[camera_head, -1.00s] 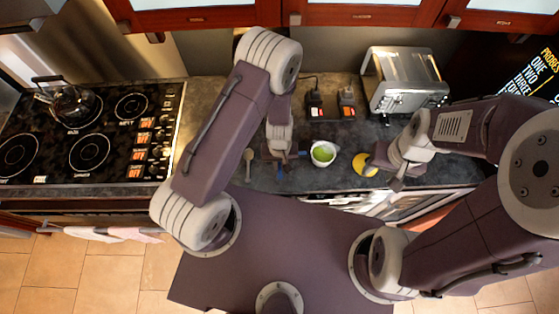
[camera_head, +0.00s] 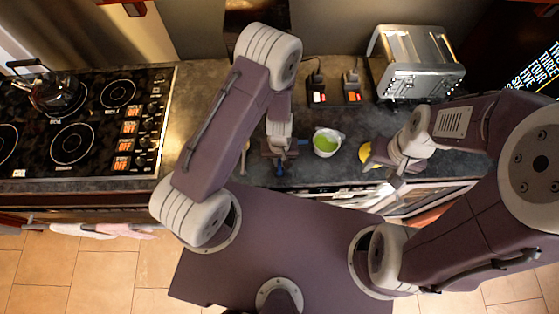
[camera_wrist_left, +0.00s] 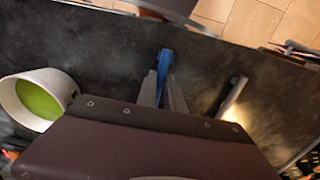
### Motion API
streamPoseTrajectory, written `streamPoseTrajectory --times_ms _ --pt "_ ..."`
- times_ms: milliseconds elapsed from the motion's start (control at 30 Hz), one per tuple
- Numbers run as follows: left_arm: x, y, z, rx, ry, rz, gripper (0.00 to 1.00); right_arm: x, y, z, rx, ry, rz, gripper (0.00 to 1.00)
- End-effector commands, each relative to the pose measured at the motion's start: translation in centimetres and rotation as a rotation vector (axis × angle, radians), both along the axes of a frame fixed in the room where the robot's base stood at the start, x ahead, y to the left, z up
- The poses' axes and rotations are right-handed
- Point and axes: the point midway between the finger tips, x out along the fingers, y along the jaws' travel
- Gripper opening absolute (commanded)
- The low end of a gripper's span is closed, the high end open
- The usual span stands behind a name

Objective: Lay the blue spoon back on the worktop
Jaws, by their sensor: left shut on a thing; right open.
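My left gripper (camera_head: 278,158) is shut on the blue spoon (camera_head: 280,169), over the worktop (camera_head: 340,172) near its front edge. In the left wrist view the spoon (camera_wrist_left: 165,62) stands out between the two fingertips (camera_wrist_left: 162,85). The rest of it is mostly hidden by the gripper. I cannot tell whether the spoon touches the worktop. My right gripper (camera_head: 394,182) is open at the worktop's front edge, beside a yellow thing (camera_head: 366,154).
A white bowl with green contents (camera_head: 326,142) stands right of the left gripper. Another utensil (camera_wrist_left: 233,95) lies on its other side. A toaster (camera_head: 415,62), two small dark devices (camera_head: 318,88) and the stove (camera_head: 85,120) stand around. Dark worktop shows in front of the bowl.

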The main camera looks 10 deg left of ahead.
Motion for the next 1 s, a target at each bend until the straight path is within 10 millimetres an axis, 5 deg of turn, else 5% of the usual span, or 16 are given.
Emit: streamPoseTrajectory --times_ms 600,700,733,1000 --pt "-0.01 0.00 -0.84 0.000 0.000 0.000 0.00 -0.02 0.00 -0.84 0.000 0.000 0.000 0.48" --pt "-0.01 0.00 -0.75 0.000 0.000 0.000 0.34 -0.01 0.00 -0.76 0.000 0.000 0.000 0.48" --pt "-0.01 0.00 -0.75 0.000 0.000 -0.001 0.37 -0.01 -0.01 -0.76 0.000 0.000 0.000 0.48" --pt "-0.02 -0.01 -0.74 0.000 0.000 0.000 0.37 -0.02 0.00 -0.74 0.000 0.000 0.000 0.48"
